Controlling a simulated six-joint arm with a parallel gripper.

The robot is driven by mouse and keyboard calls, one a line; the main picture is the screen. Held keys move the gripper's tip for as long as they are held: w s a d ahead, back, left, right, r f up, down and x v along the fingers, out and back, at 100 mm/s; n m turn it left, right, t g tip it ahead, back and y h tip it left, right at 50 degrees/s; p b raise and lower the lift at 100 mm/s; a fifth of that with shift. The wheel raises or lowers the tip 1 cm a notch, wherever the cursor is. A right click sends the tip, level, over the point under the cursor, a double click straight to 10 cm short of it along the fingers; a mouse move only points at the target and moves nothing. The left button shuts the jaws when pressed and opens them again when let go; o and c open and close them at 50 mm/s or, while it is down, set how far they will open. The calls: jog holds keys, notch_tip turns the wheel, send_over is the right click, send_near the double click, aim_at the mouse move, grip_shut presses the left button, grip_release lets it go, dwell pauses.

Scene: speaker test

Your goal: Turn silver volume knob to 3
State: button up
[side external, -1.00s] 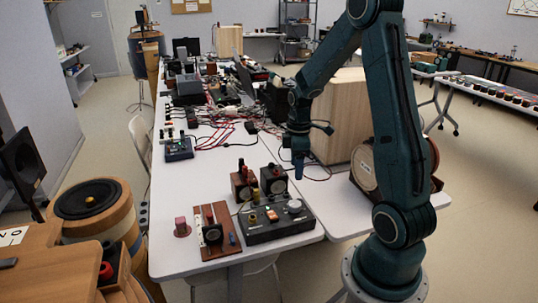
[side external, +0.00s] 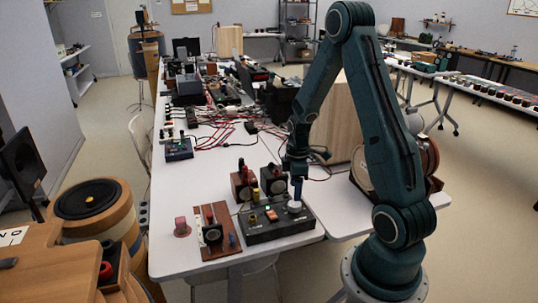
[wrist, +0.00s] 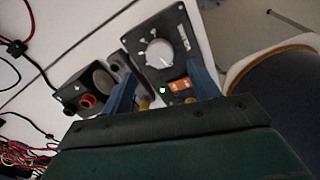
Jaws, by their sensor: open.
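The silver volume knob (side external: 294,206) sits on the right end of a dark control box (side external: 262,235) near the table's front edge. In the wrist view the knob (wrist: 160,53) is a round silver dial with pale marks around it on the black panel; its numbers are too small to read. My gripper (side external: 296,194) points down just above the knob in the side view. In the wrist view my gripper (wrist: 160,74) is open, its two blue fingers apart to left and right, with the knob beyond and between them. I cannot tell whether either finger touches it.
An orange switch (wrist: 181,84) and yellow posts are on the same box. A tall wooden cabinet (side external: 340,125) stands behind my arm.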

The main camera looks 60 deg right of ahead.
aim_at(295, 203)
jog(key=shift+f, duration=3.05)
jog(key=c, duration=1)
jog(key=shift+o, duration=0.2)
